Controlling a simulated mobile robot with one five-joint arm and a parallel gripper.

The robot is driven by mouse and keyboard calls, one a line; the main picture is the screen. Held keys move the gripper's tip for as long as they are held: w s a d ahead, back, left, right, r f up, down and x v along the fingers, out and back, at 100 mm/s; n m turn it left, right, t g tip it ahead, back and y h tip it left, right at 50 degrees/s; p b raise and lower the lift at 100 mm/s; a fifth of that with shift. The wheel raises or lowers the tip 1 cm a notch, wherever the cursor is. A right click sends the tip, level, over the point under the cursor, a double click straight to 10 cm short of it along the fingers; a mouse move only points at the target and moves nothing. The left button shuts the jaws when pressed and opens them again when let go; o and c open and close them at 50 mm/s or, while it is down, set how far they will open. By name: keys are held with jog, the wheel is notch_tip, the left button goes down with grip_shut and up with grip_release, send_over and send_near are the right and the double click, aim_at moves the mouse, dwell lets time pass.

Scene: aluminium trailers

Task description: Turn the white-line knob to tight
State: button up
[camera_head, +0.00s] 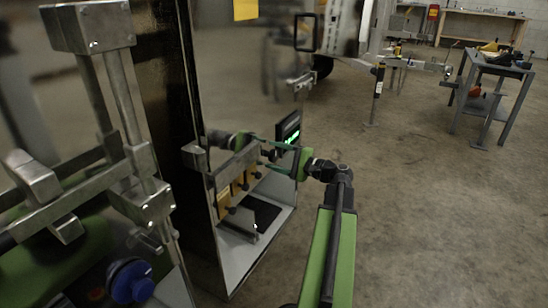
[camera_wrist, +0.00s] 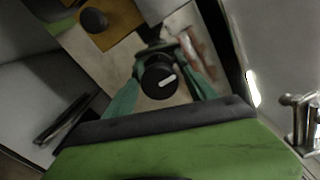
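A round black knob with a short white line (camera_wrist: 158,80) is in the middle of the wrist view. Its white line slants, rising to the right. My gripper (camera_wrist: 160,62) has its two teal fingers spread, one on each side of the knob. A gap shows between the knob and the right finger; I cannot tell whether the left finger touches it. In the head view my gripper (camera_head: 264,153) reaches left into an open grey cabinet (camera_head: 226,263). The white-line knob cannot be made out clearly there.
Yellow-brown plates with dark knobs (camera_head: 235,193) are inside the cabinet, and one plate (camera_wrist: 112,24) shows in the wrist view. A screen with green text (camera_head: 288,129) is beside my gripper. A metal frame with a blue knob (camera_head: 131,281) is at left.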

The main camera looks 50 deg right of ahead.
jog(key=v, duration=1.7)
jog(key=shift+s, duration=0.25)
jog(key=shift+f, duration=0.1)
